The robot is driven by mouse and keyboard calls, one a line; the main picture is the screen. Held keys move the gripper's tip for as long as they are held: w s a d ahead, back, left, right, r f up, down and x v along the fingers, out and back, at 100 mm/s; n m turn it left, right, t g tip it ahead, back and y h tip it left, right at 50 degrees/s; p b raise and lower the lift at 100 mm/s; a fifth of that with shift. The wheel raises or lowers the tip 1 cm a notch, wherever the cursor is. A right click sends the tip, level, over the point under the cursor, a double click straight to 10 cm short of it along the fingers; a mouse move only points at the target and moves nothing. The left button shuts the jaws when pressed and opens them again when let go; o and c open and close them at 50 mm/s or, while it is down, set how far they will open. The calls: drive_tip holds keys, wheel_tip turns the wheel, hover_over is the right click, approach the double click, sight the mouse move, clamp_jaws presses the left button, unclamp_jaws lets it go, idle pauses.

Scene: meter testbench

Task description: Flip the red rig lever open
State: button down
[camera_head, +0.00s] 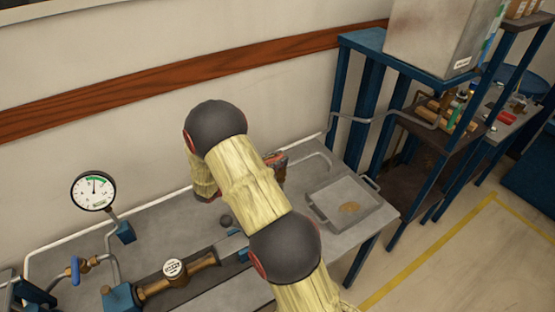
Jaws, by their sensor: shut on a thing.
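The test rig's brass meter (174,269) lies in line with a pipe on the grey bench (150,238). My arm crosses the middle of the view and covers the bench and part of the rig to the meter's right. No red lever can be made out clearly. A small dark and reddish part (277,161) shows at the right edge of my arm; I cannot tell whether it belongs to my arm or to the rig. My gripper is hidden behind my arm, so its hold on anything does not show.
A round pressure gauge (94,190) and a blue-handled valve (75,270) stand at the left. A shallow grey tray (322,216) sits at the bench's right end. A blue shelf frame (403,64) with a large box (437,35) stands beyond. Floor is free at the right.

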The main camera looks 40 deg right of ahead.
drive_tip(key=shift+w+r, duration=0.1)
drive_tip(key=shift+n+t+h+p, duration=0.35)
drive_tip(key=shift+n+t, duration=0.35)
drive_tip(key=shift+t, duration=0.6)
drive_tip(key=c, duration=1.7)
unclamp_jaws()
drive_tip(key=a, duration=0.8)
drive_tip(key=w+a, duration=0.1)
drive_tip(key=a, duration=0.3)
drive_tip(key=shift+c, duration=0.3)
